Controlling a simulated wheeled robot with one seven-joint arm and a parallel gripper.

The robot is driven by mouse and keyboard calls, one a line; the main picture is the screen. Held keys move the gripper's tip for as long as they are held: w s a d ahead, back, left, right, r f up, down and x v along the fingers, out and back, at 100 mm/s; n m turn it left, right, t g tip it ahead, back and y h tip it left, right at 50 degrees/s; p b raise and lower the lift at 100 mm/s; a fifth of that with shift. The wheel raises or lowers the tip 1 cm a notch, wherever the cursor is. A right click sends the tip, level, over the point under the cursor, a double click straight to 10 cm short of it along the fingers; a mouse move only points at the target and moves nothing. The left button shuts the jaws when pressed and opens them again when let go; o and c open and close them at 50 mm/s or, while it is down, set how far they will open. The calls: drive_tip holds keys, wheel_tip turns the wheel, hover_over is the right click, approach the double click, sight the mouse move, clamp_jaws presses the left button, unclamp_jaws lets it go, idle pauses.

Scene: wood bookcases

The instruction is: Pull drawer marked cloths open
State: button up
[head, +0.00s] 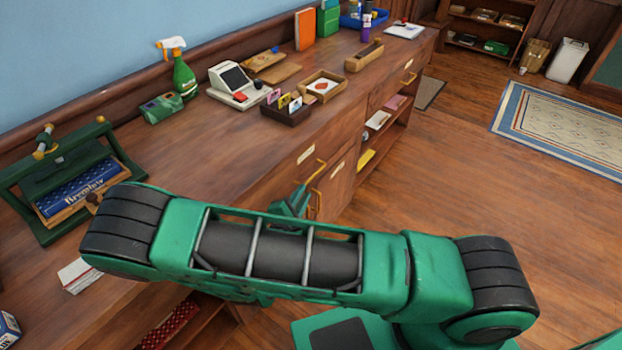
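The wooden counter (200,150) has drawer fronts along its right side. One drawer front (290,172) carries a pale label (305,153) and a yellow bar handle (317,172). The label's writing is too small to read, so I cannot tell if it says cloths. This drawer looks shut. My green arm crosses the foreground and hides the lower front of the counter. My gripper (299,197) shows only in part beyond the arm, close to the yellow handle. Its fingers are mostly hidden, and I cannot tell if it touches the handle.
A second pale label (338,167) and a yellow handle (318,203) sit nearby on the cabinet front. On top stand a green spray bottle (185,77), a card terminal (235,84) and a green press (62,170). The wood floor (450,190) to the right is clear.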

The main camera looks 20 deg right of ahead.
sight(311, 180)
drive_tip(key=x, duration=1)
drive_tip(key=shift+w+d+f, duration=0.1)
drive_tip(key=shift+w, duration=0.05)
drive_tip(key=shift+c, duration=0.7)
clamp_jaws()
